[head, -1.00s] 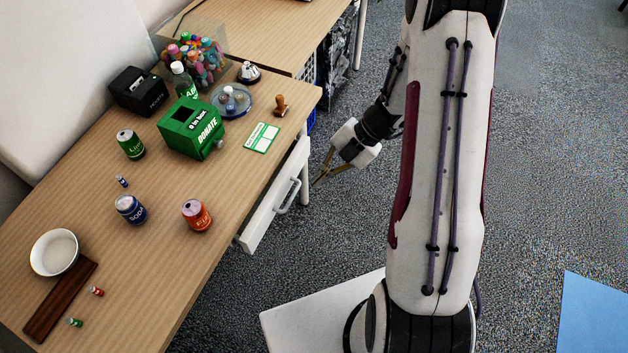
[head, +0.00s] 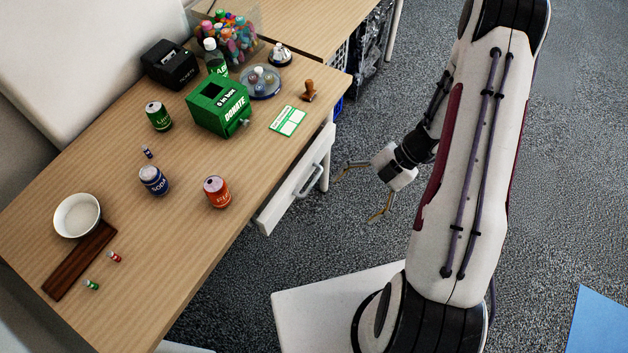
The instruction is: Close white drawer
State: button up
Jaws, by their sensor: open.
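The white drawer (head: 291,192) is under the right edge of the wooden desk (head: 112,197). Its front panel sticks out past the desk edge, so it stands partly open. A grey bar handle (head: 309,181) is on its front. My gripper (head: 356,194) is to the right of the drawer front, with its two yellowish fingers spread wide and pointing left toward the drawer. The gripper is empty and apart from the handle. The drawer's inside is hidden by the desk top.
On the desk are a green donation box (head: 219,106), several cans, a white bowl (head: 77,215), a wooden plank (head: 79,260) and a stamp (head: 309,90). A white surface (head: 330,308) lies low in front. Grey carpet is clear around my gripper.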

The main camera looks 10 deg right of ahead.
jog(key=s+d+f+n+g+h, duration=0.1)
jog(key=s+d+f+n+h, duration=0.1)
jog(key=s+d+f+n, duration=0.55)
jog(key=s+d+f+n+g+h, duration=0.25)
jog(key=s+d+f+n, duration=0.2)
jog(key=f, duration=0.55)
jog(key=w+d+f+n+t+h, duration=0.25)
jog(key=w+f+n+t, duration=0.2)
jog(key=f+n, duration=0.65)
jog(key=w+a+r+n+t+y, duration=0.4)
jog(key=w+a+n+t, duration=0.45)
jog(key=n, duration=0.85)
jog(key=w+a+r+n+t+y, duration=0.2)
jog(key=a+r+n+y, duration=0.2)
jog(key=r+n, duration=0.4)
jog(key=w+a+r+n+t+y, duration=0.2)
jog(key=a+r+n+y, duration=0.2)
jog(key=r+n, duration=0.4)
notch_tip(320, 180, up, 2)
jog(key=shift+a+r, duration=0.1)
jog(key=shift+a, duration=0.5)
